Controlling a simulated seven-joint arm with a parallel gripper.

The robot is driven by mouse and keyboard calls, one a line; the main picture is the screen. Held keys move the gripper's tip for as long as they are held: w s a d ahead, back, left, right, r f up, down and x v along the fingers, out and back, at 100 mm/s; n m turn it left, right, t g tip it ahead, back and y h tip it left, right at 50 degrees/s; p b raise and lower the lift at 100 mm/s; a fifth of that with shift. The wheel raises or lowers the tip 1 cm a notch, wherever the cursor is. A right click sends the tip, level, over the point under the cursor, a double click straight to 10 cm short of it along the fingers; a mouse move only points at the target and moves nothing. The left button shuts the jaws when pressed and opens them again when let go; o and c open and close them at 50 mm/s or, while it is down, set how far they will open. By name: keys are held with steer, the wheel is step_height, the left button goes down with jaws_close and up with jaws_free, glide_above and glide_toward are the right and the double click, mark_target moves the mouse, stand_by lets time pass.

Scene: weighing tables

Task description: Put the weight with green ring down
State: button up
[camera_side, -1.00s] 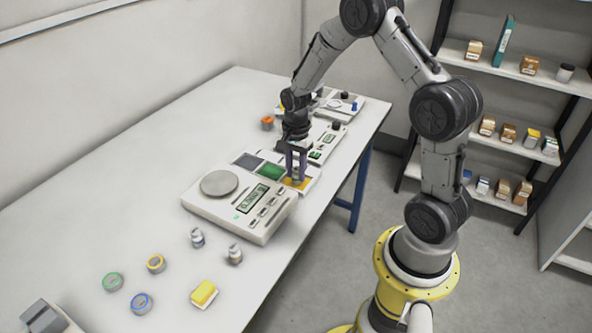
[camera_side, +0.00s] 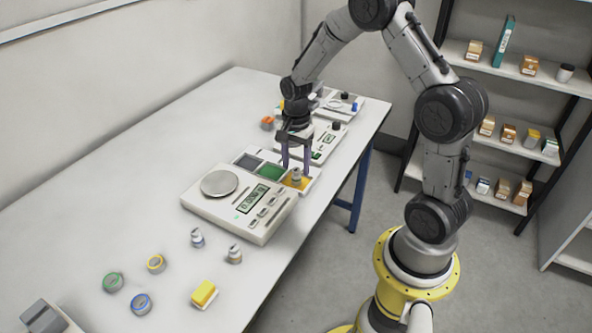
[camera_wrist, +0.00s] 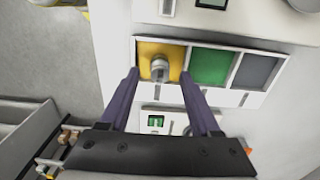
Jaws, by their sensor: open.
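A small metal weight (camera_side: 296,176) stands upright in the yellow compartment (camera_side: 304,185) of a tray that also has a green and a grey compartment. In the wrist view the weight (camera_wrist: 160,69) is near the middle of the yellow compartment (camera_wrist: 147,47). The colour of its ring cannot be made out. My gripper (camera_side: 295,172) is open above the tray, and in the wrist view its fingers (camera_wrist: 160,78) are spread apart on either side of the weight without gripping it.
Two more weights (camera_side: 197,238) (camera_side: 234,254), ringed tins (camera_side: 113,282) (camera_side: 156,263) (camera_side: 141,303) and a yellow block (camera_side: 204,293) are nearer the front. Another device (camera_side: 328,140) stands behind the tray.

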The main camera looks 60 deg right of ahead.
mark_target(296, 169)
steer(key=s+a+r+n+t, duration=0.1)
steer(key=s+a+r+n, duration=0.1)
steer(key=r, duration=0.6)
steer(key=s+a+r+n, duration=0.1)
steer(key=a+r+n, duration=0.15)
steer(key=r, duration=0.55)
steer(key=s+a+r+n+t, duration=0.2)
steer(key=s+a+n, duration=0.3)
steer(key=s, duration=0.3)
steer(key=s+a+r+n+t, duration=0.2)
steer(key=s+a+r+n, duration=0.1)
steer(key=s+n, duration=0.5)
steer(key=shift+s+a+t, duration=0.25)
steer(key=shift+a+t, duration=0.05)
steer(key=shift+a, duration=0.55)
steer(key=shift+n, duration=0.25)
